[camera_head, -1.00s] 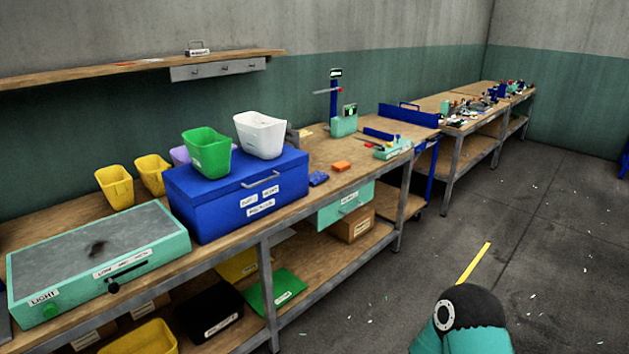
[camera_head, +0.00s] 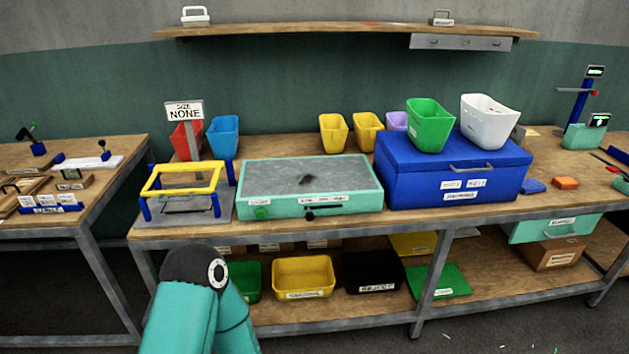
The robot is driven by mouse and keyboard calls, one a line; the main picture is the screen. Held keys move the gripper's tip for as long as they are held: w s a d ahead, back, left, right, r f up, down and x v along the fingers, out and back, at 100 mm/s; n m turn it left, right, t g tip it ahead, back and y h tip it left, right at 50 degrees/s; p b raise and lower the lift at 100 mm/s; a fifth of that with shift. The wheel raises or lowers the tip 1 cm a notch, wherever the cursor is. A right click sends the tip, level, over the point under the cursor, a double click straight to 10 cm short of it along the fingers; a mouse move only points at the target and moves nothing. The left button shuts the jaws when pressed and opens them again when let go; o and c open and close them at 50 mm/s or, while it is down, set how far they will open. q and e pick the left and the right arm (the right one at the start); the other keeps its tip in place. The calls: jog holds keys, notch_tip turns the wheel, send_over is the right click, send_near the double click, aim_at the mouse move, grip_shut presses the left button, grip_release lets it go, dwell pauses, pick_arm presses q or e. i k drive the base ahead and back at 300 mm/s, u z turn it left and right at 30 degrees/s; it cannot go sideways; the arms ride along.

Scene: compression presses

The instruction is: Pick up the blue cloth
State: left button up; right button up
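A small flat dark blue piece (camera_head: 534,186) lies on the workbench, right of the large blue box and next to an orange block (camera_head: 566,183). It may be the blue cloth, but it is too small to be sure. Neither of my grippers is in view. Only a teal link and dark joint of one of my arms show at the bottom left, in front of the bench.
The workbench (camera_head: 345,229) holds a teal light box (camera_head: 262,210), a blue lidded box (camera_head: 410,192), a yellow-topped frame (camera_head: 184,180) and several bins. A lower shelf holds trays. Another bench (camera_head: 105,149) stands left, past a gap. Grey floor lies in front.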

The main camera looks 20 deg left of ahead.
aim_at(529, 186)
jog(key=z, duration=0.4)
jog(key=k, duration=0.3)
jog(key=z, duration=0.8)
jog(key=k, duration=0.9)
jog(key=z, duration=0.8)
jog(key=i, duration=1.7)
jog(key=u, duration=0.55)
jog(key=i, duration=1.4)
jog(key=u, duration=1)
jog(key=i, duration=1.25)
jog(key=u, duration=1.1)
jog(key=i, duration=0.55)
jog(key=u, duration=0.35)
